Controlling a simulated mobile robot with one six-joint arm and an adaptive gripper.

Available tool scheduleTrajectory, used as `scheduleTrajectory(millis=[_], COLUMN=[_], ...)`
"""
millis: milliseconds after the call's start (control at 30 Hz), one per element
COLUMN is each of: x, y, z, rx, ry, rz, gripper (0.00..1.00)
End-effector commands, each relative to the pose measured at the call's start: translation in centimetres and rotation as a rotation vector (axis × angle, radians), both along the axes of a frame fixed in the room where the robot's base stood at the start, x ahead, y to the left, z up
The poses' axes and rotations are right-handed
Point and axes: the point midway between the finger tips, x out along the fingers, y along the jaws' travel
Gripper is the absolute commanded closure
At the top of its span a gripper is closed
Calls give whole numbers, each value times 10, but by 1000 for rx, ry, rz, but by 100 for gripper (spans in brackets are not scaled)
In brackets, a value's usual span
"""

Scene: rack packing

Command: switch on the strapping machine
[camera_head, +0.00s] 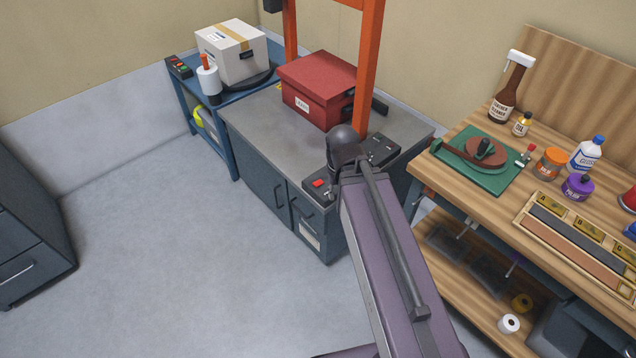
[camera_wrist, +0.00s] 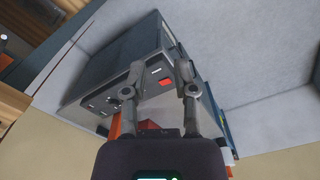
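The strapping machine (camera_head: 258,155) is a dark blue-grey cabinet with a grey top and an orange arch (camera_head: 369,65). A red box (camera_head: 318,90) sits on its top by the arch. On its front edge is a dark control panel with a red rocker switch (camera_head: 318,183). The switch also shows in the wrist view (camera_wrist: 164,82); whether it is on or off I cannot tell. My gripper (camera_wrist: 160,67) is open and empty, its two fingers framing the switch in the wrist view. No contact is visible. In the head view my arm hides part of the panel and my fingers.
On the left, a blue side table (camera_head: 192,115) holds a taped carton (camera_head: 231,52) and a white bottle. On the right, a wooden workbench (camera_head: 455,190) carries bottles, jars and a green mat (camera_head: 478,172). A dark drawer cabinet (camera_head: 30,235) stands far left. The floor between is clear.

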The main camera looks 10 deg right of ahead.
Motion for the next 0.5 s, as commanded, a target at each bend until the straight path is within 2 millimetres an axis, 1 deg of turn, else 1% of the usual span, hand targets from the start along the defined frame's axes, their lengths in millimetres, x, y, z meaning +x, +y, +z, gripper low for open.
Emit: scheduleTrajectory(millis=[33, 67, 100, 167, 267, 367, 467, 500], x=[1, 1, 3, 6, 17, 34, 57, 67], y=[0, 0, 0, 0, 0, 0, 1, 1], z=[0, -1, -1, -3, -7, -14, -23, -27], rx=[0, 0, 1, 2, 6, 12, 21, 25], ry=[0, 0, 0, 1, 3, 7, 10, 12], rz=[1, 2, 4, 10, 26, 54, 95, 115], gripper=[87, 96, 100, 100, 100, 100, 100, 100])
